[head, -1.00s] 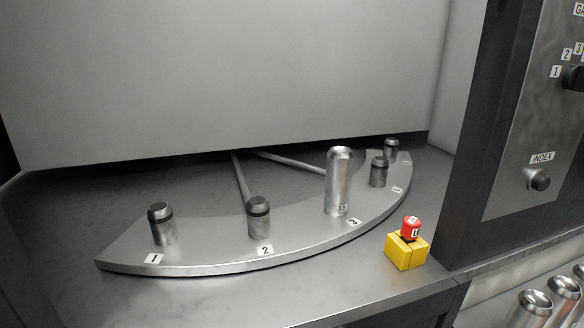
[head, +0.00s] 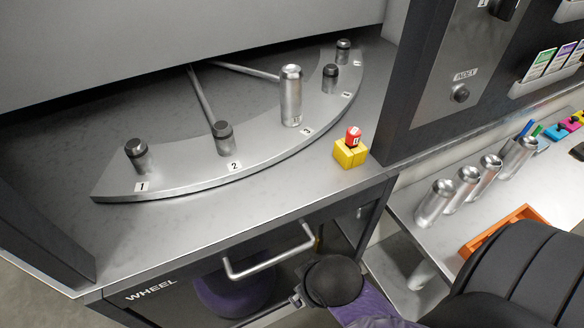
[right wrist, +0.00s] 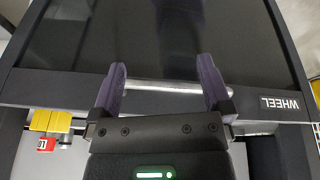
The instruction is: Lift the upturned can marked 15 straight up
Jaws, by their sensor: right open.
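The upturned can (head: 291,92) stands upright over a peg at position 3 of the curved metal wheel plate (head: 180,182). A small tag that seems to read 15 is low on its side. My right gripper (right wrist: 163,70) is open and empty in the right wrist view, its two purple fingers pointing at the cabinet front, with the door handle (right wrist: 165,87) showing between them. In the head view my right arm comes in from the lower right, below and well apart from the can; its fingertips cannot be made out clearly there. My left gripper is not in view.
Capped pegs stand at position 1 (head: 136,155), position 2 (head: 222,138) and behind the can. A yellow block (head: 350,153) with a red top sits on the counter's right. The door handle (head: 270,252) juts out below. Several cans (head: 467,185) stand on the right shelf by an orange tray (head: 502,232).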

